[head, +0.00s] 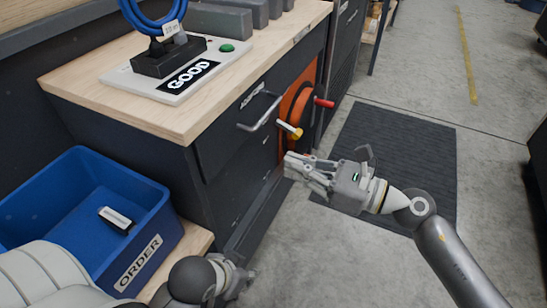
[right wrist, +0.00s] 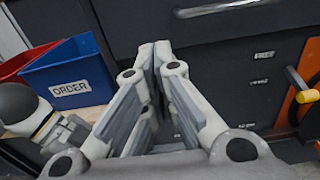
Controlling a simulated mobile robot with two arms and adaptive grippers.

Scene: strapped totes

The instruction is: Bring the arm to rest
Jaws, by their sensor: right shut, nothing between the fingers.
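My right gripper (head: 290,165) reaches in from the lower right of the head view. It hangs in front of the dark cabinet, just right of the drawer handle and below the yellow-tipped lever. In the right wrist view its fingertips (right wrist: 155,52) meet with nothing between them, so it is shut and empty. My left gripper (head: 240,280) is low in the head view, beside the blue bin and mostly hidden by its own arm; its fingers are too unclear to judge. Part of the left arm also shows at the left of the right wrist view.
The dark cabinet (head: 225,185) has a metal drawer handle (head: 262,110). An orange panel carries a yellow-tipped lever (head: 290,130) and a red-tipped lever (head: 324,103). A blue ORDER bin (head: 150,210) holds a small black-and-white item (head: 116,218). A dark mat (head: 400,140) lies on open floor.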

